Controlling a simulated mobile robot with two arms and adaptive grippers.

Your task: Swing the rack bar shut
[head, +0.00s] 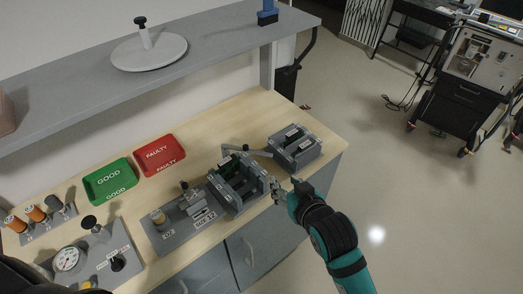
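The grey rack (236,183) with dark slots stands near the front edge of the wooden bench. A grey bar (248,151) with a dark end sticks out at the rack's back and reaches right toward a second grey block. It looks swung out from the rack's top. My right gripper (284,190) is at the rack's right front corner, close beside it. Its fingertips are small and partly lost against the rack, so I cannot tell whether they are apart or touch it. My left gripper is not in view.
The second grey slotted block (294,147) stands right of the rack. A fixture (184,221) with a post stands to its left. A green GOOD tray (110,181) and a red FAULTY tray (159,155) lie behind. A gauge panel (91,257) is at lower left. A shelf (85,85) overhangs the bench's back.

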